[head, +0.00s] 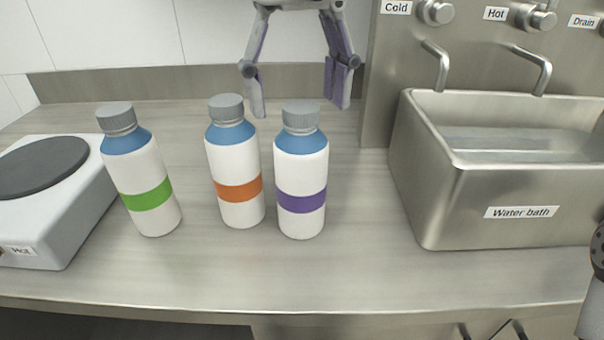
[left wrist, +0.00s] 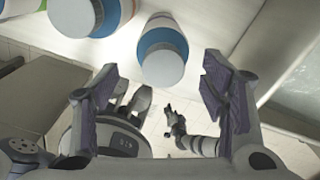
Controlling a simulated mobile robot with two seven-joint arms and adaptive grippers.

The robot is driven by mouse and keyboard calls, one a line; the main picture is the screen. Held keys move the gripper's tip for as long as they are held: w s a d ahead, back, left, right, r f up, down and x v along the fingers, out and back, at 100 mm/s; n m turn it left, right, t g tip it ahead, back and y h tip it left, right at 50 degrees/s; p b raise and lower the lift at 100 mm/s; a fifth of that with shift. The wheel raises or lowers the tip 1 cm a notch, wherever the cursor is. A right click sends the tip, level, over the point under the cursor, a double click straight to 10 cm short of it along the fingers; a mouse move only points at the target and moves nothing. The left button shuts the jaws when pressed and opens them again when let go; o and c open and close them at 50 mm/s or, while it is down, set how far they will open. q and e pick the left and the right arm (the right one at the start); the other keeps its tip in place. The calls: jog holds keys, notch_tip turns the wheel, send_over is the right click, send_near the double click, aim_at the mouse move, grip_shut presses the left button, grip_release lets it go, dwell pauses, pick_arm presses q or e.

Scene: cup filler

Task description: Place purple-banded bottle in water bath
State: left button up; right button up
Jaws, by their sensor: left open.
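The purple-banded bottle (head: 302,170) stands upright on the counter, the rightmost of three. It is white with a blue shoulder and a grey cap. My left gripper (head: 300,105) is open and empty, reaching down from above, with its fingers spread on either side behind the bottle's cap. The gripper appears apart from the bottle. In the left wrist view, a bottle's cap and blue shoulder (left wrist: 162,58) show between the open fingers. The water bath (head: 520,185) is a labelled steel basin to the right of the bottles.
An orange-banded bottle (head: 234,160) stands close on the left of the purple-banded one. A green-banded bottle (head: 140,170) stands farther left, beside a hot plate (head: 75,225). Two taps (head: 440,65) hang over the bath. Counter between the bottles and the bath is clear.

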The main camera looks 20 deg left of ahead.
aim_at(301, 137)
pick_arm(q)
notch_tip(301, 137, down, 6)
jog(key=shift+w+d+f+b, duration=0.1)
jog(key=shift+f+b, duration=0.1)
jog(key=shift+b, duration=0.15)
jog(key=shift+r, duration=0.1)
grip_shut()
